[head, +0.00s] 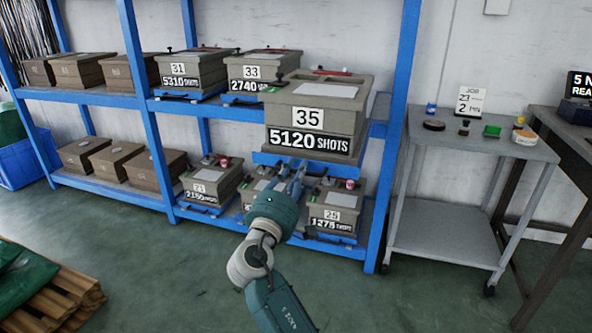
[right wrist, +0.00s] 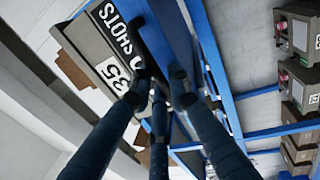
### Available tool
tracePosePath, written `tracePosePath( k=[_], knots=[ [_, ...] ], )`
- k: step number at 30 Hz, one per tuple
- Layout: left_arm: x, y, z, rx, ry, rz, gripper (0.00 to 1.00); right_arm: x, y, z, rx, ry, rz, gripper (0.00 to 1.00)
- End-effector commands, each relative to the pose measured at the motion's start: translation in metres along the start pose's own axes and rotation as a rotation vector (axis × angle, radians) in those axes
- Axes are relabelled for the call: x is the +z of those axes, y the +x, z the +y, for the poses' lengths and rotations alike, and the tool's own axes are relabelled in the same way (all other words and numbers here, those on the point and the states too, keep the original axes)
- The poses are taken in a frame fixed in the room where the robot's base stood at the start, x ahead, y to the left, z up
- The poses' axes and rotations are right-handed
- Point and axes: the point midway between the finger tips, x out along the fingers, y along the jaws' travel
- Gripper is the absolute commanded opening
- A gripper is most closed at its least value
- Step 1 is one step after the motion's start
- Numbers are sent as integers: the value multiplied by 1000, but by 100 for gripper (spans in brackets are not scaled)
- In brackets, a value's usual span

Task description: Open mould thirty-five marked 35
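Mould thirty-five (head: 320,105) is a grey-brown box with a white "35" label and a "5120 SHOTS" plate. It stands on a blue carrier (head: 330,170) that juts out from the upper shelf, and its lid sits on it. My right gripper (head: 293,183) is at the front of this carrier, just below the mould. In the right wrist view the mould (right wrist: 100,40) appears rotated, and the dark fingers (right wrist: 160,85) lie close to it and the blue carrier. Whether they close on anything is unclear. My left gripper is out of view.
The blue rack (head: 145,115) holds moulds 31 (head: 190,72) and 33 (head: 262,65) beside mould 35, with more moulds on the lower shelf. A grey trolley (head: 470,150) with small items stands at right. A pallet (head: 60,300) lies at lower left. The floor in front is clear.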

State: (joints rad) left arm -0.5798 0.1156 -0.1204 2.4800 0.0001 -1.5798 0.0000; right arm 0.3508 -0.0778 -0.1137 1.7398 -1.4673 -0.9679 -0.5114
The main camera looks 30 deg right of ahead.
Motion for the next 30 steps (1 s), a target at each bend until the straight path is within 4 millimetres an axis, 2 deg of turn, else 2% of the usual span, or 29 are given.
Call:
tracePosePath(
  k=[11, 14, 24, 30],
  knots=[
    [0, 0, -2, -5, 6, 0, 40, 0, -2, -1, -1, -1, 0, 30],
    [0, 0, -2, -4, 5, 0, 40, 0, -12, -2, -3, -2, 1, 30],
    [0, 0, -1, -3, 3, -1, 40, -1, -65, -3, -5, -1, 1, 30],
    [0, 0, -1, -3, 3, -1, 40, 0, -75, -2, -3, -2, 0, 30]
  ],
)
